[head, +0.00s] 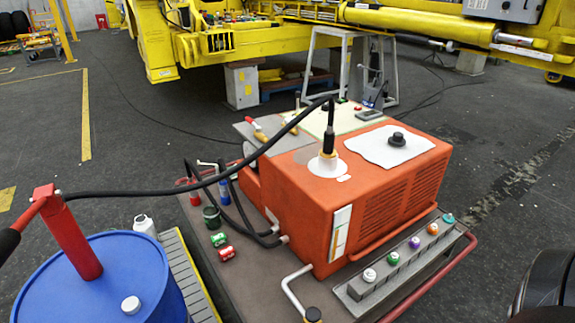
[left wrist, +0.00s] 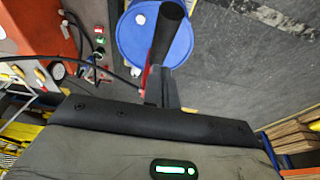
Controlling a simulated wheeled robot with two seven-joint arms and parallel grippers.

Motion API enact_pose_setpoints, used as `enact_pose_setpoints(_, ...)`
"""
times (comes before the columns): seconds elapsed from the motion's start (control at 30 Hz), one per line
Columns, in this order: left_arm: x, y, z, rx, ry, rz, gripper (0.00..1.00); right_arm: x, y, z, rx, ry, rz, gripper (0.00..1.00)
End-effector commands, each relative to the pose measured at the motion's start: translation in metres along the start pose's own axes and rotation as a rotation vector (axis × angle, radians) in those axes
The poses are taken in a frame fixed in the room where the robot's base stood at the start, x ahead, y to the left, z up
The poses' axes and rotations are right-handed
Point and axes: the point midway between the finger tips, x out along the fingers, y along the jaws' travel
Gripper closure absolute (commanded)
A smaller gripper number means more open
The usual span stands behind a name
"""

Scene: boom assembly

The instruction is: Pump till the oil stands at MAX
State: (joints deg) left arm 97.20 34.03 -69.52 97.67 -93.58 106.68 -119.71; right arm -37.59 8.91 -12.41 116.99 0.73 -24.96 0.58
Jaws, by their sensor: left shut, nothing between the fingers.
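The blue oil drum (head: 100,285) stands at the lower left with a red hand pump (head: 80,240) upright on it. The pump's black handle grip (head: 8,243) reaches the left edge; it shows large in the left wrist view (left wrist: 165,35). A black hose (head: 200,183) runs from the pump to a nozzle in the orange unit's top opening (head: 325,160). The sight gauge (head: 341,232) on the orange unit (head: 300,200) shows an orange column in its lower part; its marks are too small to read. My left gripper (left wrist: 168,90) is shut and empty close by the handle; contact is unclear.
Colored caps sit on a grey rail (head: 395,265) in front of the unit. A grey plate with tools (head: 262,133) lies behind. Yellow boom machinery (head: 230,40) fills the back. Dark floor is open at left and right.

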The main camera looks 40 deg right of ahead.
Motion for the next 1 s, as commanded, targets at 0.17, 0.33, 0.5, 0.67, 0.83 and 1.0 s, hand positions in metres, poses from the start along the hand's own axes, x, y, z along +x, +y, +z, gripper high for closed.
enact_pose_setpoints(0.17, 0.000, 0.000, 0.000, 0.000, 0.000, 0.000, 1.00, 0.000, 0.000, -0.002, 0.001, 0.003, -0.001, 0.57)
enact_pose_setpoints(0.33, 0.000, 0.000, 0.000, 0.000, 0.000, 0.000, 1.00, -0.001, -0.001, -0.003, 0.002, 0.004, -0.001, 0.57)
enact_pose_setpoints(0.5, 0.003, 0.000, 0.001, 0.000, 0.000, 0.000, 1.00, 0.000, -0.002, -0.001, 0.009, 0.004, -0.002, 0.57)
enact_pose_setpoints(0.67, 0.022, 0.000, 0.006, 0.000, -0.001, 0.001, 1.00, 0.006, -0.004, 0.009, 0.022, 0.007, -0.007, 0.57)
enact_pose_setpoints(0.83, 0.042, 0.000, 0.011, 0.001, 0.000, 0.001, 1.00, 0.011, -0.006, 0.013, 0.040, 0.018, -0.016, 0.57)
enact_pose_setpoints(1.0, 0.062, 0.000, 0.016, 0.000, -0.001, 0.000, 1.00, 0.016, -0.008, 0.015, 0.061, 0.039, -0.027, 0.57)
